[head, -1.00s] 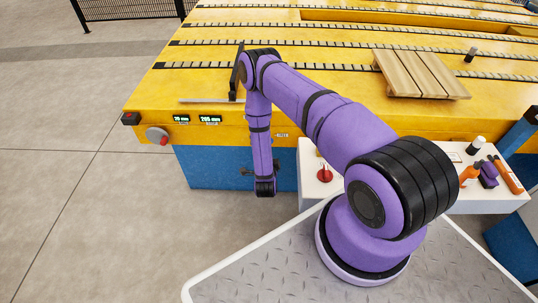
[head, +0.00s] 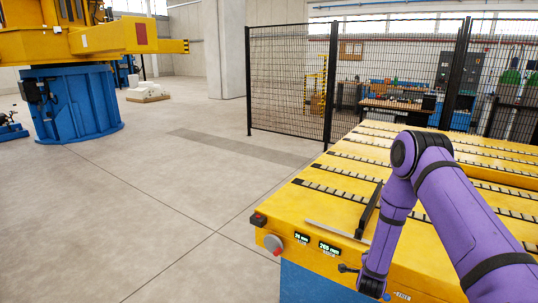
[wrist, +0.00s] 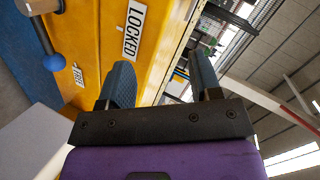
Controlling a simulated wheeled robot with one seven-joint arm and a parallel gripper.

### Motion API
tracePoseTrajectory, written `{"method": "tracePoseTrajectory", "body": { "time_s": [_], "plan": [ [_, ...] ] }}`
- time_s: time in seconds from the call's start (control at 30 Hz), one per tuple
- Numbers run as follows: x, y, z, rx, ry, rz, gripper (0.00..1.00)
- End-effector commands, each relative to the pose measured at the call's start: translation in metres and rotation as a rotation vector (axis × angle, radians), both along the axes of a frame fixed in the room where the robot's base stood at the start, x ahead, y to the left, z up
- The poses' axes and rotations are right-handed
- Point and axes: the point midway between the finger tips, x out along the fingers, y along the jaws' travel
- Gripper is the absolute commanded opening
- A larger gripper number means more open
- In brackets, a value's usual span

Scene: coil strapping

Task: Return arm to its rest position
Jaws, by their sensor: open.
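My purple arm (head: 455,205) is bent at the right of the head view, in front of the yellow conveyor table (head: 318,210). Its forearm hangs down from the bent joint to the lower edge of that view, where my gripper cannot be made out. In the wrist view my gripper (wrist: 161,65) has its two dark fingers apart, with nothing between them. Beyond the fingers is a yellow face with a LOCKED label (wrist: 134,30). A lever with a blue ball knob (wrist: 54,62) is at the upper left of that view.
The table's corner carries a red button (head: 272,243) and two green displays. A black mesh fence (head: 290,80) stands behind. A yellow machine on a blue base (head: 72,105) is at the far left. The grey floor between is clear.

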Motion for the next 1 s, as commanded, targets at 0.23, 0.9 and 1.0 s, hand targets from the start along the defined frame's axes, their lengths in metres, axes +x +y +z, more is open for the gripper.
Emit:
{"method": "tracePoseTrajectory", "body": {
  "time_s": [0.23,0.9,1.0],
  "plan": [
    [0.027,0.015,0.092,-0.017,0.092,0.125,0.58],
    [-0.020,0.059,0.318,-0.171,0.349,0.518,0.58],
    [-0.040,0.065,0.347,-0.206,0.385,0.578,0.58]
  ]
}}
